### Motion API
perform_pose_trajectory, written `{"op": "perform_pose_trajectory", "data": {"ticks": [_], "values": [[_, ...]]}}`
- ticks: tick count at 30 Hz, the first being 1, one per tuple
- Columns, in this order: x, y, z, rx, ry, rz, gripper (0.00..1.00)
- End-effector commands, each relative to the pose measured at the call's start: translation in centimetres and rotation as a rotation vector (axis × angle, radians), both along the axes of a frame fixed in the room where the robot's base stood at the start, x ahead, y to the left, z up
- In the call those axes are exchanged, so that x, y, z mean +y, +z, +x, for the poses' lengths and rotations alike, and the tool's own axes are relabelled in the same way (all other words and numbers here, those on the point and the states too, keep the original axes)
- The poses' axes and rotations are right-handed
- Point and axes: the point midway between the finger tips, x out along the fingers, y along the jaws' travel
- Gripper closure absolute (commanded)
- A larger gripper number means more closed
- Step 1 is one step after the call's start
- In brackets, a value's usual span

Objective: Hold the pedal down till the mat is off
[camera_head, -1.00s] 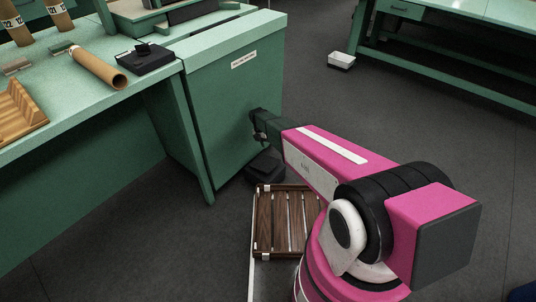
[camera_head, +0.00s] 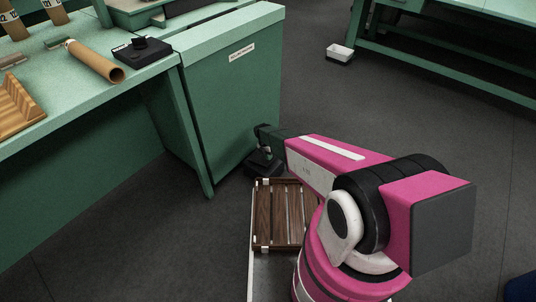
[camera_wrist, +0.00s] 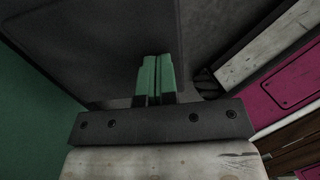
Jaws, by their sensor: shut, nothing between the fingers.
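The black pedal (camera_head: 261,167) sits on the floor against the foot of the green cabinet. My gripper (camera_head: 265,149) points down just above it, and the fingertips look at or very near its top. In the wrist view my gripper (camera_wrist: 155,72) has its two green fingers shut together with nothing between them. A broad dark grey surface (camera_wrist: 85,45), which looks like the pedal, fills the view beyond the fingers. I cannot tell whether the fingers touch it or whether it is pressed. I cannot make out a mat in either view.
The green cabinet (camera_head: 231,105) stands close beside my gripper. The green bench (camera_head: 75,105) at left holds a cardboard tube (camera_head: 95,62) and a black control box (camera_head: 143,50). A slatted wooden crate (camera_head: 277,215) is in front. A white-topped box (camera_head: 340,53) lies on open floor.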

Motion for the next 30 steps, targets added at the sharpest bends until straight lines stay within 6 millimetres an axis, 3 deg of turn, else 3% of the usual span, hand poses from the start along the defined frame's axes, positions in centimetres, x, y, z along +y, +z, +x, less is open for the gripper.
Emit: {"op": "perform_pose_trajectory", "data": {"ticks": [8, 20, 30], "values": [[0.0, 0.0, 0.0, 0.0, 0.0, 0.0, 1.0], [-1.2, -3.4, -0.9, -0.06, 0.0, 0.077, 1.0], [-1.3, -3.9, -1.0, -0.055, 0.0, 0.075, 1.0]]}}
